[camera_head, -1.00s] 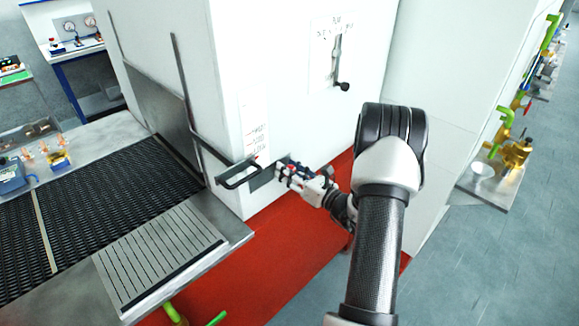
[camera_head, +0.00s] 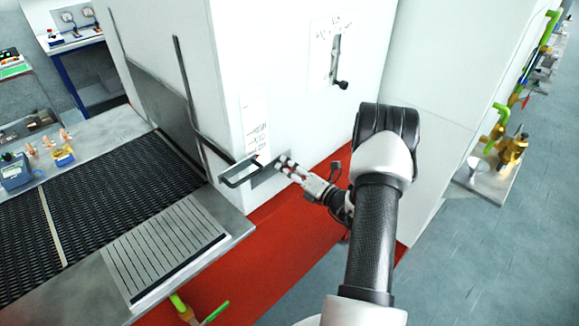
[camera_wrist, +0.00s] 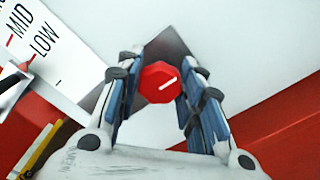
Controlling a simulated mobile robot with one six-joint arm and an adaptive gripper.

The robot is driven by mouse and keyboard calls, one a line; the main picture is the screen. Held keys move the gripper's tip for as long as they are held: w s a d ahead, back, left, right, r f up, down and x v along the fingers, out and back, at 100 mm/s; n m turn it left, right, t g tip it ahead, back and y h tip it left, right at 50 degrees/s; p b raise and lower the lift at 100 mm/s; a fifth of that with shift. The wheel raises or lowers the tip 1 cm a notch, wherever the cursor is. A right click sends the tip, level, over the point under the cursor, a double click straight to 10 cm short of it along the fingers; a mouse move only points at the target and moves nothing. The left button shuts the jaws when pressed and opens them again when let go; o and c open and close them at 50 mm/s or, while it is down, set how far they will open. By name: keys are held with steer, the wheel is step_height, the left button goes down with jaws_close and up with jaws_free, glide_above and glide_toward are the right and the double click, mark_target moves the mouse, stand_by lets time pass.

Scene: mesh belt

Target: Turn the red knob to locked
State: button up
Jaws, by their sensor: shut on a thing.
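The red knob (camera_wrist: 160,83) sits on a dark grey plate (camera_wrist: 128,104) on the white machine wall. In the head view my gripper (camera_head: 283,163) is at the lower part of the machine's front face, beside the black bar handle, and the knob is hidden there. I cannot read any locked mark near the knob.
A black bar handle (camera_head: 238,172) sticks out left of my gripper. A scale label with MID and LOW (camera_wrist: 36,45) is close by. A lever (camera_head: 337,65) is higher on the wall. The mesh belt (camera_head: 130,190) lies to the left, the red panel (camera_head: 270,240) below.

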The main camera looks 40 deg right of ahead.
stand_by(0.4)
steer(key=o, duration=1.1)
steer(key=shift+s, duration=0.1)
steer(key=s, duration=0.8)
steer(key=s+d, duration=0.1)
steer(key=s, duration=0.2)
steer(key=shift+s, duration=0.4)
